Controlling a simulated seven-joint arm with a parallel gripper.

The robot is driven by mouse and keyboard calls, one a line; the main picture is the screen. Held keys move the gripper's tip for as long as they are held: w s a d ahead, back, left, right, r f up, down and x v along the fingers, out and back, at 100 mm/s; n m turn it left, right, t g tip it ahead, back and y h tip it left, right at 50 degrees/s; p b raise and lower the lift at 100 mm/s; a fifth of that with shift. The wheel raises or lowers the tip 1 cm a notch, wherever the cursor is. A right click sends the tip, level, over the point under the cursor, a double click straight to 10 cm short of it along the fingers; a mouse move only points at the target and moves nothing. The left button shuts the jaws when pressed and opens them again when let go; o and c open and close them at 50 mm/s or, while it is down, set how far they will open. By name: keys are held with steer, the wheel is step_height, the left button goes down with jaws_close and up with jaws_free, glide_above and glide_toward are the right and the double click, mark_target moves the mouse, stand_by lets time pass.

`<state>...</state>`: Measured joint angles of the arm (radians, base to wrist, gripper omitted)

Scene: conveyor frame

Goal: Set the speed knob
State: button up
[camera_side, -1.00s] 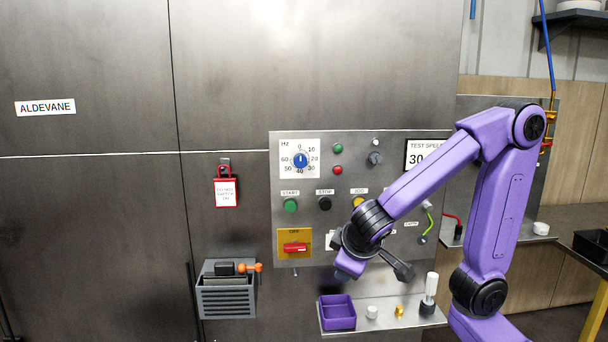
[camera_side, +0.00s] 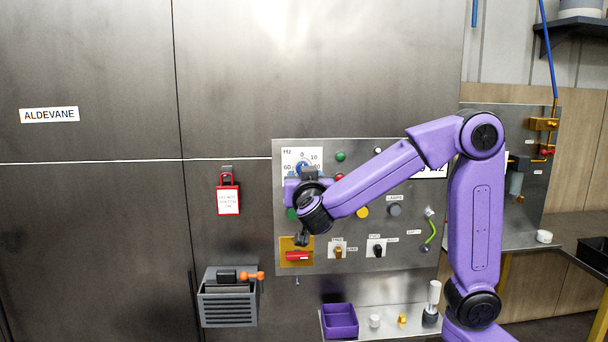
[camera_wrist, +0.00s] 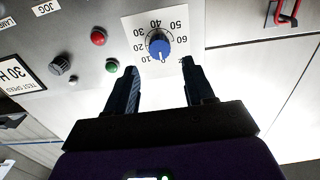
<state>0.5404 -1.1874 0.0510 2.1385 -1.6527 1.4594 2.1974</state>
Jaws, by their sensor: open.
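The speed knob (camera_wrist: 159,45) is a round blue knob on a white Hz dial plate (camera_wrist: 186,31), marked in tens around it. The wrist view shows it upside down, and the white pointer mark faces roughly the 0 side. In the side view, the top of the knob (camera_side: 303,165) shows above my gripper, which hides the lower dial. My gripper (camera_wrist: 160,66) is open and empty. Its two dark fingers point toward the plate, one on each side of the knob's line and apart from it in the picture. The remaining gap to the knob is hard to judge.
Red (camera_wrist: 98,37) and green (camera_wrist: 112,66) lamps and a dark knob (camera_wrist: 60,64) are beside the dial. A red lockout tag (camera_side: 228,198) hangs at left. A red-handled switch (camera_side: 298,256) and a shelf with a purple bin (camera_side: 339,321) are below.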

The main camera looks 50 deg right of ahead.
steer(key=x, duration=0.6)
steer(key=shift+w+d, duration=0.25)
steer(key=shift+d, duration=0.1)
steer(key=shift+w+d, duration=0.1)
steer(key=shift+w, duration=0.05)
steer(key=shift+c, duration=1)
steer(key=c, duration=0.4)
steer(key=m, duration=0.3)
steer(key=shift+m, duration=0.3)
steer(key=m, duration=0.4)
steer(key=shift+m, duration=0.4)
steer(key=o, duration=0.5)
